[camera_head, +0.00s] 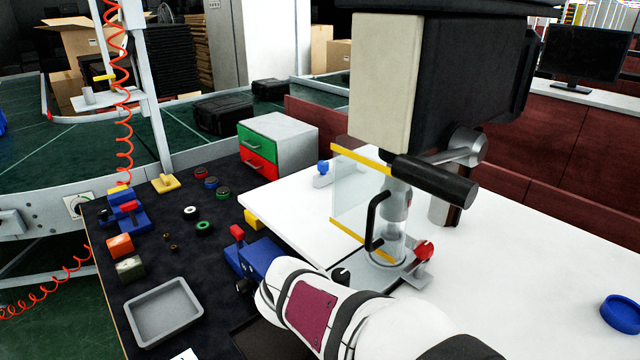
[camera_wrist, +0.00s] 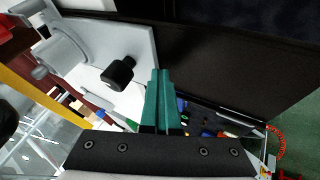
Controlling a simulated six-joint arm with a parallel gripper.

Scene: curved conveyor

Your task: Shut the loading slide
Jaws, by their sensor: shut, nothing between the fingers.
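The loading slide appears to be the grey plate (camera_head: 385,268) at the foot of the press, with a black knob (camera_head: 340,276) at its near left end. I cannot tell from here how far out it sits. In the wrist view the black knob (camera_wrist: 118,72) stands just left of my fingers, apart from them, with grey metal behind it. My gripper (camera_wrist: 158,75) shows two teal fingers pressed together, holding nothing. In the head view my white arm hides the fingers and part of the table near the slide.
A clear guard (camera_head: 362,200) with yellow edges and a black handle (camera_head: 376,222) stands before the press (camera_head: 440,80). A red lever (camera_head: 424,250) is at the plate's right. A blue fixture (camera_head: 255,258) and grey tray (camera_head: 163,310) lie left. The white table (camera_head: 530,270) is mostly clear to the right.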

